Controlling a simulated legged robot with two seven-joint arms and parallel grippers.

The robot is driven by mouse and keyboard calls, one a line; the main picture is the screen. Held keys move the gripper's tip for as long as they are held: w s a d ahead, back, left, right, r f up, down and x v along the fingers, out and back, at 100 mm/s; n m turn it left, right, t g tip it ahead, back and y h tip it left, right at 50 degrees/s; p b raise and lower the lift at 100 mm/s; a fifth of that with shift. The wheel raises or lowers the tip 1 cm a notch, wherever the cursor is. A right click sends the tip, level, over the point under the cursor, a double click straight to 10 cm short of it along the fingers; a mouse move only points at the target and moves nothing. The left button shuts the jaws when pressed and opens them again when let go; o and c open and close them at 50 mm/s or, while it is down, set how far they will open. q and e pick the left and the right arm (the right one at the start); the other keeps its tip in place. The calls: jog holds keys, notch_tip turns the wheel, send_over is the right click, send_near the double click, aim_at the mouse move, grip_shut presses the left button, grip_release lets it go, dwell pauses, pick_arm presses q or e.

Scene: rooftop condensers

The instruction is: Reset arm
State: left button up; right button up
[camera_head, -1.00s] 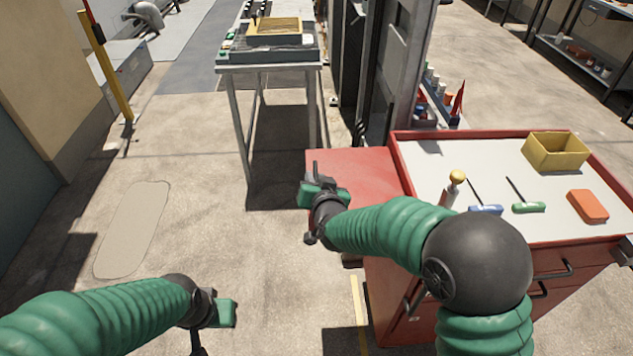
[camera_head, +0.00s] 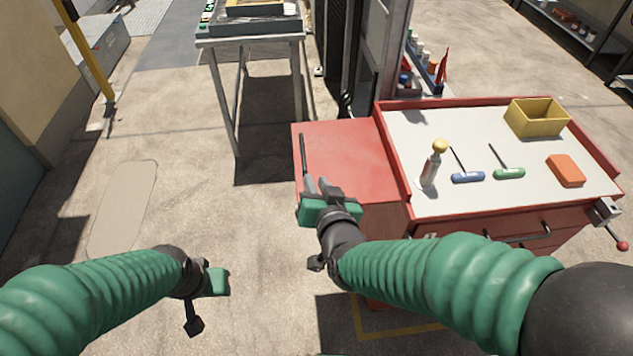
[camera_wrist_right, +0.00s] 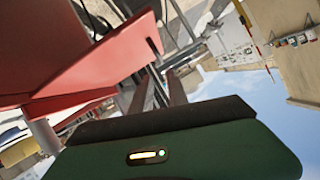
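My right gripper (camera_head: 318,184) is in front of the red cart's lower side shelf (camera_head: 350,155) in the head view, with its green body below the grey fingers. A narrow gap shows between the fingers and I see nothing held. In the right wrist view the dark fingers (camera_wrist_right: 157,88) point up past the green housing, near a red panel (camera_wrist_right: 75,50). My left gripper (camera_head: 216,282) is low at the left over bare floor. Its green body shows side-on and its fingers cannot be made out.
The red cart's white top (camera_head: 400,140) holds a yellow bin (camera_head: 537,119), an orange box (camera_head: 566,171), a blue-handled tool (camera_head: 468,177), a green-handled tool (camera_head: 509,174) and a yellow-topped bottle (camera_head: 431,165). A metal table (camera_head: 250,38) stands behind.

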jog(key=s+d+f+n+g+h, duration=0.2)
jog(key=s+d+f+g, duration=0.8)
jog(key=s+d+f, duration=0.5)
notch_tip(320, 180, up, 13)
jog(key=d+p, duration=0.1)
jog(key=p, duration=1.1)
jog(key=shift+s+r+g, duration=0.2)
jog(key=shift+s+g, duration=0.2)
jog(key=shift+s, duration=0.05)
jog(key=shift+d, duration=0.1)
